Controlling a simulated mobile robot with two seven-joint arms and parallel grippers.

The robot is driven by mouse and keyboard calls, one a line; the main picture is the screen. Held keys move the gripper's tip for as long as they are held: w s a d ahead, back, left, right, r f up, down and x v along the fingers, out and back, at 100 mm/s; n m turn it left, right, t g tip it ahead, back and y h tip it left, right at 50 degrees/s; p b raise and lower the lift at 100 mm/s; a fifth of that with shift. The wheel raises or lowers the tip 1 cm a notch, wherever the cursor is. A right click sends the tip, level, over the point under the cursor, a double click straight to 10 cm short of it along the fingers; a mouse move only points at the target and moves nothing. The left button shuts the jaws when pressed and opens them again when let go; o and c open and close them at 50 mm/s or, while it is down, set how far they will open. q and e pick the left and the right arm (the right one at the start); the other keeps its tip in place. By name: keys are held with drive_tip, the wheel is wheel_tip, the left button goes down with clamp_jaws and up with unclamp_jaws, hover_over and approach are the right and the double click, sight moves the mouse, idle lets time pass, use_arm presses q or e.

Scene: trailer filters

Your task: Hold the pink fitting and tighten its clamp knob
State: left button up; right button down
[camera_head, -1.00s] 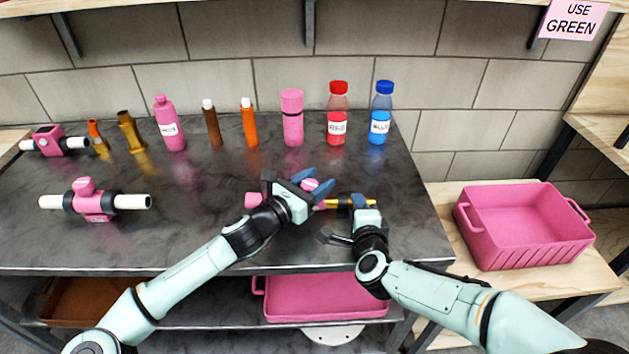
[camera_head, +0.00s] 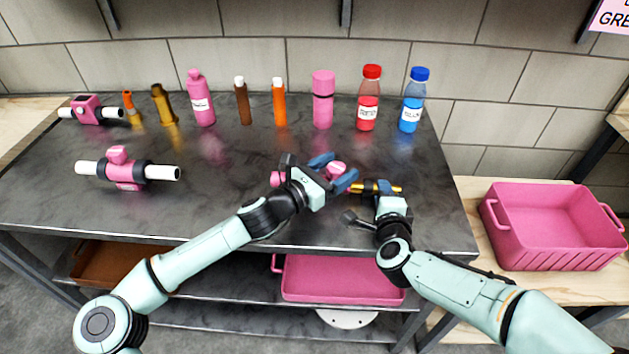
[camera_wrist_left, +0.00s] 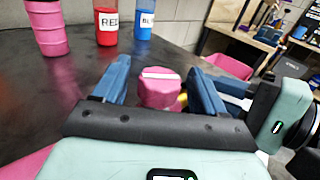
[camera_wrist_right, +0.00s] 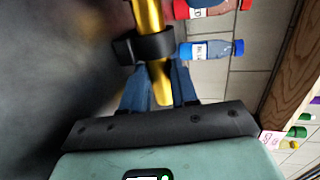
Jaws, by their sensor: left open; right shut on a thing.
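The pink fitting lies near the table's front right, partly hidden by my left gripper. Its pink knob (camera_head: 336,168) shows at the blue fingers; in the left wrist view the knob (camera_wrist_left: 160,92) has a white bar across its top. My left gripper (camera_head: 335,172) is open, with one finger on each side of the knob and gaps between. My right gripper (camera_head: 375,188) is shut on the fitting's golden pipe (camera_head: 394,189). In the right wrist view the golden pipe (camera_wrist_right: 149,18) runs between the fingers, with a black collar (camera_wrist_right: 145,48) just beyond them.
Another pink fitting with white pipes (camera_head: 128,172) lies at left, a smaller one (camera_head: 87,110) behind it. Several bottles, including a red-capped one (camera_head: 369,98) and a blue-capped one (camera_head: 412,101), line the back. A pink crate (camera_head: 550,226) stands right. The table's front middle is clear.

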use_arm(q)
drive_tip(key=v, duration=1)
drive_tip(key=shift+r, duration=0.1)
drive_tip(key=shift+s+d+f+n+t+y, duration=0.15)
drive_tip(key=shift+d+f+y, duration=0.05)
drive_tip(key=shift+d+y, duration=0.2)
drive_tip(key=shift+s+d+f+n+t+y, duration=0.15)
drive_tip(key=shift+d+f+n+t+y, duration=0.1)
drive_tip(key=shift+d, duration=0.3)
drive_tip(key=shift+s+d+f+n+t+y, duration=0.1)
drive_tip(key=shift+s+d+f+y, duration=0.05)
drive_tip(key=shift+d+y, duration=0.25)
drive_tip(key=shift+s+d+r+n+t+y, duration=0.2)
drive_tip(key=shift+s+d+n+t+y, duration=0.25)
drive_tip(key=shift+n+t+y, duration=0.3)
drive_tip(key=shift+s+a+r+n+t+y, duration=0.1)
drive_tip(key=shift+s+r+n+t+y, duration=0.1)
drive_tip(key=shift+n+t+y, duration=0.25)
drive_tip(key=shift+s+a+r+n+t+y, duration=0.1)
drive_tip(key=shift+r+n+t+y, duration=0.1)
drive_tip(key=shift+n+y, duration=0.3)
drive_tip(key=shift+w+d+r+y, duration=0.1)
drive_tip(key=shift+w+d+y, duration=0.15)
drive_tip(key=shift+w, duration=0.15)
drive_tip(key=x, duration=1.1)
